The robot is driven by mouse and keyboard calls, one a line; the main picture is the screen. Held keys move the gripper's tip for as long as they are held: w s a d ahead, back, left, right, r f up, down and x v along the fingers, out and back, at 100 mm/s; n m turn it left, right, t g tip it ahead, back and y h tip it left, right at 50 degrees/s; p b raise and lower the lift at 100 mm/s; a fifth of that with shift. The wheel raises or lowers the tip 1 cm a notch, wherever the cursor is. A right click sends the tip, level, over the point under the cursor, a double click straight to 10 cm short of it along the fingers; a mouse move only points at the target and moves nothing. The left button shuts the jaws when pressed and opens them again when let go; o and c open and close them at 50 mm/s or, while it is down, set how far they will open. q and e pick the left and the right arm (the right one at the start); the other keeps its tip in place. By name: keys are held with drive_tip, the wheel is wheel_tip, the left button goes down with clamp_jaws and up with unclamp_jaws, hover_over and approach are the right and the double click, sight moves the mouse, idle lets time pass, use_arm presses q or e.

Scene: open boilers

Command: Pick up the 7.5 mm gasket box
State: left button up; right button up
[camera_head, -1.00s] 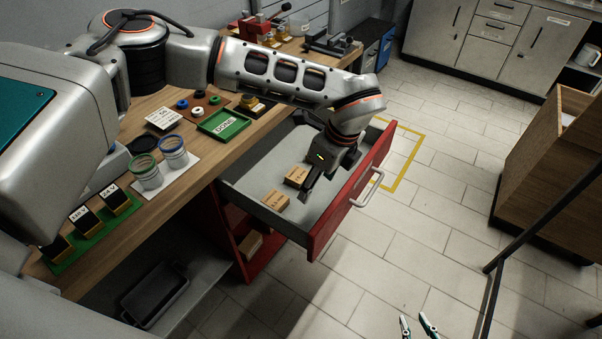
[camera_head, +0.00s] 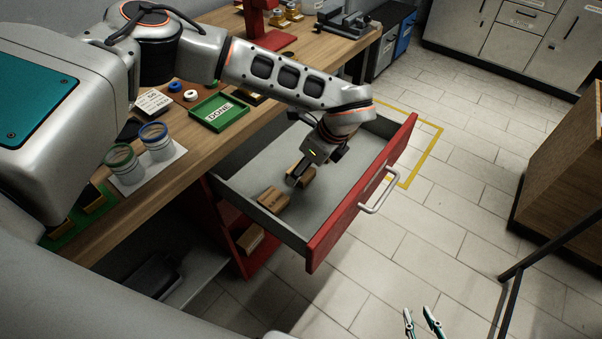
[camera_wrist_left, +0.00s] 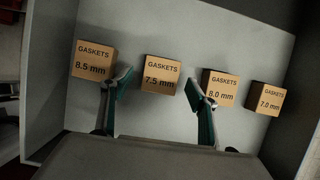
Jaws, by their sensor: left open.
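In the left wrist view the 7.5 mm gasket box (camera_wrist_left: 160,75) is a small tan block with black lettering, standing on the drawer floor. My left gripper (camera_wrist_left: 159,79) is open and empty. Its teal-edged fingers show on either side of the 7.5 mm box in the picture; whether they are down at its level, I cannot tell. In the head view my left arm reaches into the drawer, its fingers beside a tan box (camera_head: 303,182). The labels there are unreadable. My right gripper (camera_head: 418,310) is open and empty over the floor at the bottom.
An 8.5 mm box (camera_wrist_left: 93,62) stands left of it; 8.0 mm (camera_wrist_left: 220,88) and 7.0 mm (camera_wrist_left: 267,98) boxes stand right. The red-fronted drawer (camera_head: 362,195) is open. The bench holds a green DONE tray (camera_head: 219,112) and jars (camera_head: 156,143). The drawer's far part is clear.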

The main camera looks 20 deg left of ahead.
use_arm(q)
drive_tip(key=shift+x, duration=1.05)
drive_tip(key=shift+w, duration=0.1)
drive_tip(key=c, duration=1.2)
drive_tip(key=shift+c, duration=0.2)
drive_tip(key=shift+r, duration=0.15)
